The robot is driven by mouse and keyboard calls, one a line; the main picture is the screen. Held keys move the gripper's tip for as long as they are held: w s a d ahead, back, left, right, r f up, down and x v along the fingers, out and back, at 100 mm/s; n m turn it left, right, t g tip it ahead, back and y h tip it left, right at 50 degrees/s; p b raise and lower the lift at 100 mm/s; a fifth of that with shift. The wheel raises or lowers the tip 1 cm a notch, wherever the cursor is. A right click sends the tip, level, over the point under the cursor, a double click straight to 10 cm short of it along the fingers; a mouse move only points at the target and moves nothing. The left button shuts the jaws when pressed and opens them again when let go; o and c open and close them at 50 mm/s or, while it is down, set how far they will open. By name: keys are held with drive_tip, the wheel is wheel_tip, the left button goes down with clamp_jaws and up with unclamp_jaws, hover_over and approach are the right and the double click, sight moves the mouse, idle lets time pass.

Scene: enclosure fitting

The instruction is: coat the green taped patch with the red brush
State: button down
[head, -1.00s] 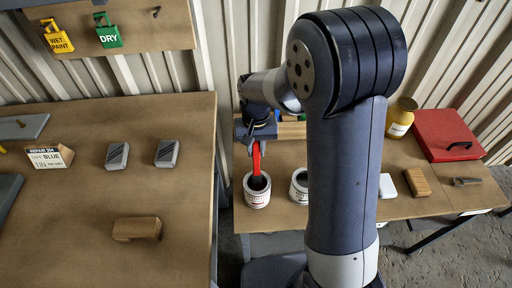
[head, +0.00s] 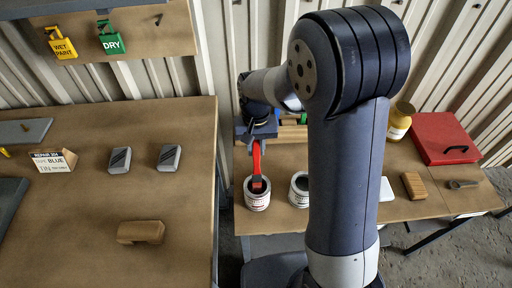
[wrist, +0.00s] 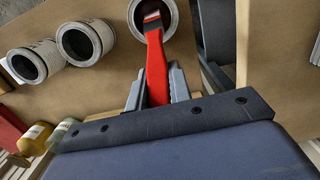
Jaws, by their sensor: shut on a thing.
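My gripper (wrist: 152,88) is shut on the red brush (wrist: 156,72), which hangs head down. In the head view the brush (head: 256,160) points into the mouth of the left tin (head: 257,200). The wrist view shows the brush head over or inside that tin's mouth (wrist: 138,22); I cannot tell how deep it is or whether it touches the contents. A second tin (head: 299,192) stands to the right, and a third (wrist: 35,62) shows in the wrist view. I do not see a green taped patch.
The left bench (head: 90,210) holds two grey blocks (head: 118,160) (head: 168,157), a wooden block (head: 141,232) and plates at its left edge. A yellow jar (head: 398,120), red case (head: 445,137) and wooden block (head: 414,185) are on the right bench. My arm hides its middle.

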drive_tip(key=shift+r+p, duration=1.35)
drive_tip(key=shift+r, duration=0.75)
